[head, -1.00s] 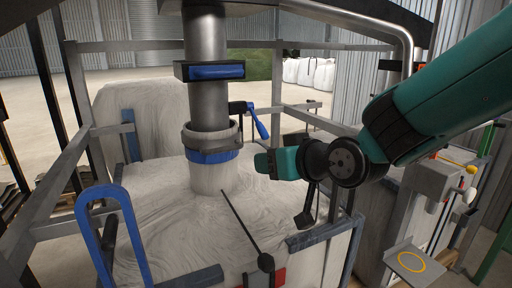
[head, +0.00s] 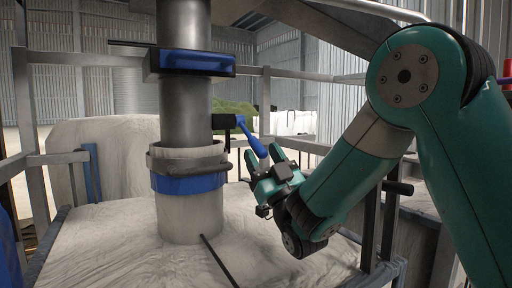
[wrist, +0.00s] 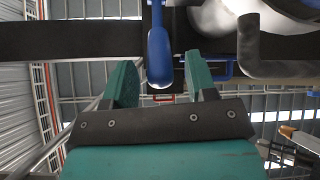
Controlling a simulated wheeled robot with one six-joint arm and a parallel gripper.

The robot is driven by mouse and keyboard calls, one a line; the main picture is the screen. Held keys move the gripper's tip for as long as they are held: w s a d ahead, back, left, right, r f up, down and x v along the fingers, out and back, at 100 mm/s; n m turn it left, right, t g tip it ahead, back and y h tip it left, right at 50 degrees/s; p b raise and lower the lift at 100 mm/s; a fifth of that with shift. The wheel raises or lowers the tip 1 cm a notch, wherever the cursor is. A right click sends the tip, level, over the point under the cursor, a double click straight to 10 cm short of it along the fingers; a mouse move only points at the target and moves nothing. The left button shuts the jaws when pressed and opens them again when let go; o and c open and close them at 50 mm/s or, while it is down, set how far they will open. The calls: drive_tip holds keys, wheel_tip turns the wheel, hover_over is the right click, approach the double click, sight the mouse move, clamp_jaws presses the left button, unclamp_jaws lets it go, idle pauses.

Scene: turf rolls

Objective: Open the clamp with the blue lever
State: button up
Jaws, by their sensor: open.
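The blue lever (head: 251,138) hangs down and to the right from a dark clamp block (head: 226,122) on the right side of the grey pipe. My gripper (head: 264,160) is open just below and around the lever's lower end, its green fingers pointing up. In the wrist view the blue lever (wrist: 159,50) reaches down between the two green fingers of my gripper (wrist: 160,78), with space visible on both sides. Whether either finger touches it I cannot tell. The clamp's inner parts are hidden.
The vertical pipe (head: 186,108) runs into a white bag (head: 120,245), with a collar and blue band (head: 188,180) around the spout. A blue-fronted slide box (head: 195,62) sits above. Grey frame bars (head: 300,145) stand behind and to the right of my gripper.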

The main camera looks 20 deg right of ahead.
sight(252, 140)
drive_tip(key=shift+x, duration=1.5)
